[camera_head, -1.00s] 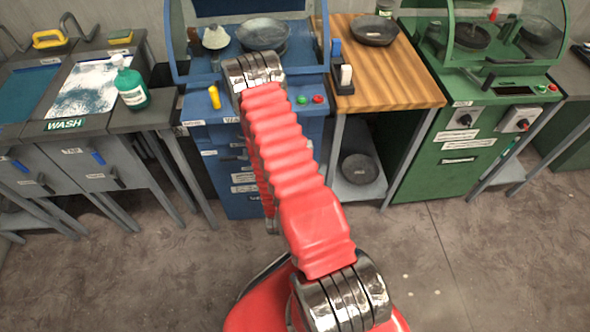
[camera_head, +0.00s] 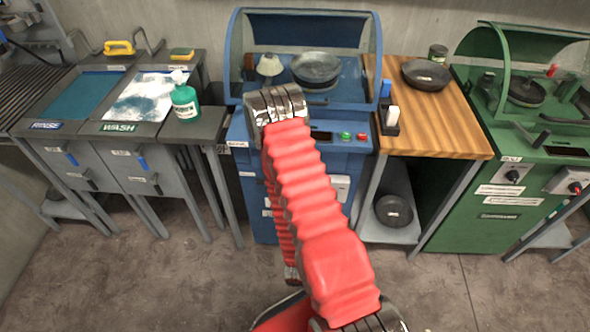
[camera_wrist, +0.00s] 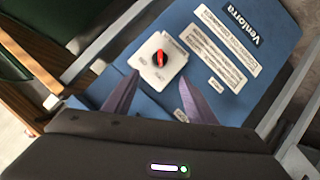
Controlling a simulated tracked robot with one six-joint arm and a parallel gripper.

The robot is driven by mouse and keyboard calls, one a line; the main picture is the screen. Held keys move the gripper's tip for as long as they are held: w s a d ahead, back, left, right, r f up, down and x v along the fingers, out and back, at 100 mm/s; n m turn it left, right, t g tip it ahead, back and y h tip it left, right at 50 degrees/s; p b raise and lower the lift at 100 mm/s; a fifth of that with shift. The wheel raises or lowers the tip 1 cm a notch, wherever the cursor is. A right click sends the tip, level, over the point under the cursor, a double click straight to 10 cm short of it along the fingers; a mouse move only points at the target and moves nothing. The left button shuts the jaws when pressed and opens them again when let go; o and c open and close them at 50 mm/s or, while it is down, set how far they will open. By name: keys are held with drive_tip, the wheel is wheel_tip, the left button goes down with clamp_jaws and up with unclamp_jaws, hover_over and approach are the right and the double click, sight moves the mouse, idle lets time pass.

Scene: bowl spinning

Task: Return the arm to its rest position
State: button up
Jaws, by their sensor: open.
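My red arm with metallic joints stretches up the middle of the head view toward the blue machine (camera_head: 262,192). My gripper is hidden behind the arm in that view. In the wrist view my gripper (camera_wrist: 152,98) shows two purple-grey fingers, spread apart with nothing between them. Beyond them is the blue machine's front panel (camera_wrist: 262,82), tilted in the picture, with a red-and-black rotary switch (camera_wrist: 160,58) on a white plate and white labels. I cannot tell how far the fingers are from the panel.
A dark bowl (camera_head: 427,74) sits on the wooden table (camera_head: 440,120), and another bowl (camera_head: 393,211) on its lower shelf. A metal bowl (camera_head: 316,68) is inside the blue machine. The green machine (camera_head: 500,215) stands right; wash sinks (camera_head: 130,130) and a green bottle (camera_head: 185,100) stand left. Floor in front is clear.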

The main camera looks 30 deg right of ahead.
drive_tip(key=s+a+f+m+g+y, duration=0.2)
drive_tip(key=s+a+f+g+y, duration=0.3)
drive_tip(key=f, duration=0.4)
drive_tip(key=a+r+g+y, duration=0.2)
drive_tip(key=a+r+y, duration=0.25)
drive_tip(key=a, duration=0.45)
drive_tip(key=s+a+r+n+t, duration=0.1)
drive_tip(key=a+r, duration=0.1)
drive_tip(key=r, duration=1.3)
drive_tip(key=s+a+r+n+t, duration=0.1)
drive_tip(key=a+r, duration=0.1)
drive_tip(key=r, duration=1.3)
drive_tip(key=s+a+r+n+t, duration=0.1)
drive_tip(key=a+r+t, duration=0.1)
drive_tip(key=r, duration=1.2)
drive_tip(key=shift+s+a+r+n, duration=0.25)
drive_tip(key=shift+a+r+n, duration=0.05)
drive_tip(key=shift+r+n, duration=0.1)
